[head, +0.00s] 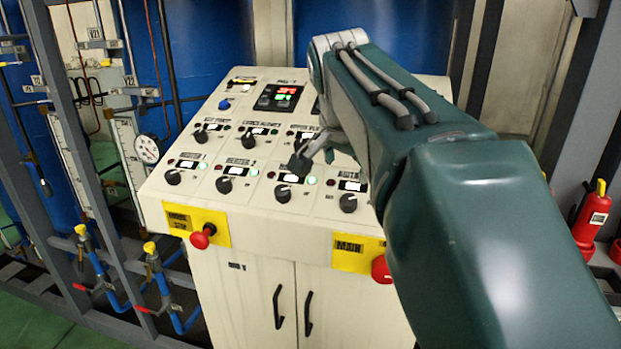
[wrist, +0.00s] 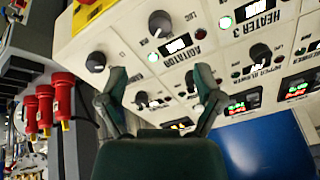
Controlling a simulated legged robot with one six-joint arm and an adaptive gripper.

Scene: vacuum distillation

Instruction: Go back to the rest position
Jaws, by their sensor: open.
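My gripper (head: 314,158) is in front of the sloped face of a cream control panel (head: 150,190) in the head view, partly hidden behind my own arm. In the wrist view my gripper (wrist: 160,76) has its two dark green fingers spread, with nothing between them. The fingers seem apart from the knobs, but the exact gap cannot be told. My arm hides the right part of the panel in the head view.
Pipes, valves and a gauge (head: 148,148) stand at the left. Red extinguishers (wrist: 63,98) show in the wrist view, one at right in the head view (head: 590,220). Green floor (head: 40,325) is at lower left.

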